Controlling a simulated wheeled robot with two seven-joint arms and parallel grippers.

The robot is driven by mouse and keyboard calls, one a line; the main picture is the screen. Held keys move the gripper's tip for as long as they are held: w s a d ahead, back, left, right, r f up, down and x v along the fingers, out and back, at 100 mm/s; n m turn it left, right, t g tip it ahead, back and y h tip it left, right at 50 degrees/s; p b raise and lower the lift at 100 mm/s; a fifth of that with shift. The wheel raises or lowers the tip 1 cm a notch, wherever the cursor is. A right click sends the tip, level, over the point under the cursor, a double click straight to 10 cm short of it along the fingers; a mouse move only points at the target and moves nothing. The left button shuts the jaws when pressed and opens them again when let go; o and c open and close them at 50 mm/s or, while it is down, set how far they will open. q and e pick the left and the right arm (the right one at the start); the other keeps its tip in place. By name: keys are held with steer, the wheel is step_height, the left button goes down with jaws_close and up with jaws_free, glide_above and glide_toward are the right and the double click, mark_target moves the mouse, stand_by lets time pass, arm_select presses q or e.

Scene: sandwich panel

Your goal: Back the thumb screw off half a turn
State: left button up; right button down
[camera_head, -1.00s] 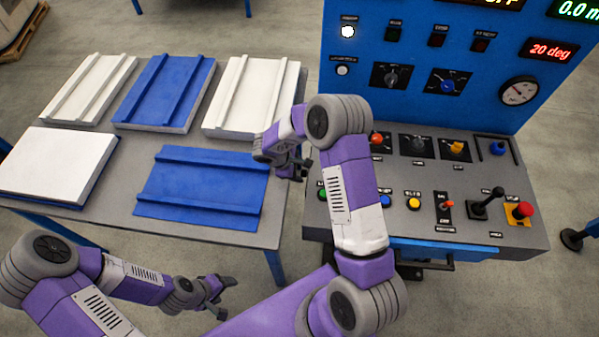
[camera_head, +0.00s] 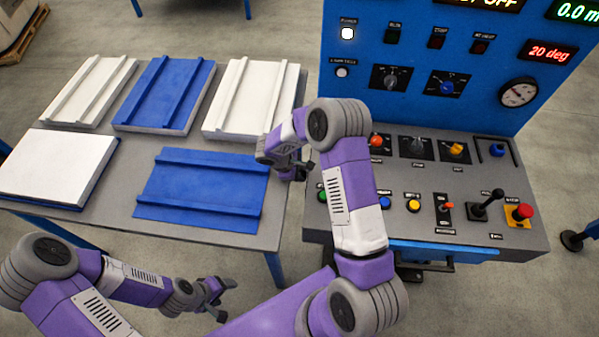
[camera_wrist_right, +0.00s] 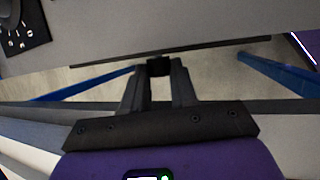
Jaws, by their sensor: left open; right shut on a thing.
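My right gripper (camera_head: 303,171) is at the left edge of the control console, with its forearm reaching over the console's left part. In the right wrist view its two fingers (camera_wrist_right: 159,76) are closed on a small black piece, the thumb screw (camera_wrist_right: 159,66), at the fingertips. Most of the screw is hidden between the fingers, and its turn angle cannot be read. In the head view the arm and gripper hide it. My left gripper (camera_head: 225,298) is open and empty, low in front of the table.
The console (camera_head: 470,228) carries several knobs, buttons, a joystick and a red mushroom button (camera_head: 523,211). Its upright panel has a red "20 deg" display (camera_head: 550,51) and a gauge (camera_head: 518,92). The table (camera_head: 110,190) at left holds white and blue panels.

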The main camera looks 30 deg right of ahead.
steer(key=shift+w+d+n+g+y+p, duration=0.1)
steer(key=shift+w+n+g+y+p, duration=0.05)
steer(key=shift+g+y+p, duration=0.45)
steer(key=shift+w+d+n+g+y+p, duration=0.1)
steer(key=shift+d+n+g+y+p, duration=0.2)
steer(key=shift+g, duration=0.45)
steer(key=shift+w+a+n+g+y+p, duration=0.1)
steer(key=shift+w+g+y+p, duration=0.05)
steer(key=shift+g+y+p, duration=0.4)
steer(key=c, duration=0.9)
jaws_free()
steer(key=v, duration=0.7)
steer(key=shift+w+r+p, duration=0.15)
steer(key=shift+r+p, duration=0.15)
steer(key=shift+p, duration=0.05)
